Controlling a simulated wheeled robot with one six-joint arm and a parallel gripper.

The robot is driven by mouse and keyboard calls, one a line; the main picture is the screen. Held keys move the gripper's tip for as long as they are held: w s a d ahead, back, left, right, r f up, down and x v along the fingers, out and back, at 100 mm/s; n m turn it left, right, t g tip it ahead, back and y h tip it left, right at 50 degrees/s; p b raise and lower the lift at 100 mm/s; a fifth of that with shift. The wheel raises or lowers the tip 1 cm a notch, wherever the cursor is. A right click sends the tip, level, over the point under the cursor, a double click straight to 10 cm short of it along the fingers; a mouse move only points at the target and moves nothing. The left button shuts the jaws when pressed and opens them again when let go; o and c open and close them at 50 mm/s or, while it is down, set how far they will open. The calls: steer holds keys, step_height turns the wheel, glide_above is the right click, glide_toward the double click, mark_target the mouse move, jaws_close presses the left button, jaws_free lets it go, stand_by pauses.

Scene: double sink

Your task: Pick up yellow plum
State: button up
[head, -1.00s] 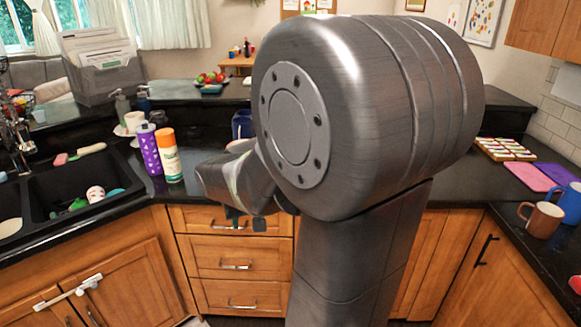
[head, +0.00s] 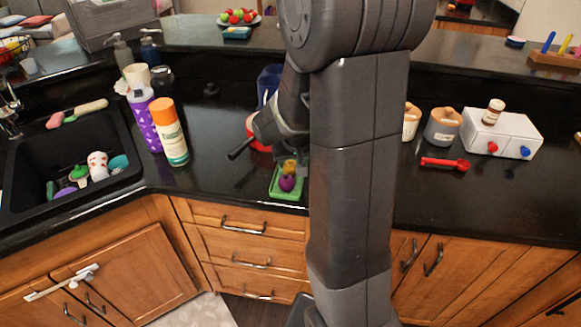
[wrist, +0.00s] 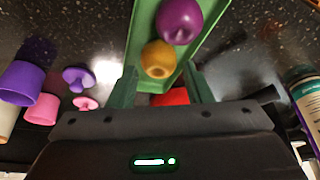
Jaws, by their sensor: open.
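The yellow plum (head: 290,166) lies in a small green tray (head: 274,189) on the black counter, just behind a purple plum (head: 287,183). In the wrist view the yellow plum (wrist: 157,60) is near the top centre, beside the purple plum (wrist: 180,20), in the green tray (wrist: 212,30). My gripper (wrist: 163,85) is open, with its fingers on either side of the lower picture and the yellow plum ahead of the gap. Nothing is held. In the head view my arm hides part of the gripper, and the fingertips are hard to make out.
A spray can (head: 169,132) and purple bottle (head: 145,120) stand left of my gripper. A red item (head: 252,130) and blue container (head: 269,84) are close to my arm. The sink (head: 70,165) is at left.

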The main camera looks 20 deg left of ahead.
mark_target(292, 165)
steer(key=shift+p+x, duration=0.35)
steer(key=shift+x, duration=1.8)
steer(key=shift+d, duration=0.15)
steer(key=c, duration=0.6)
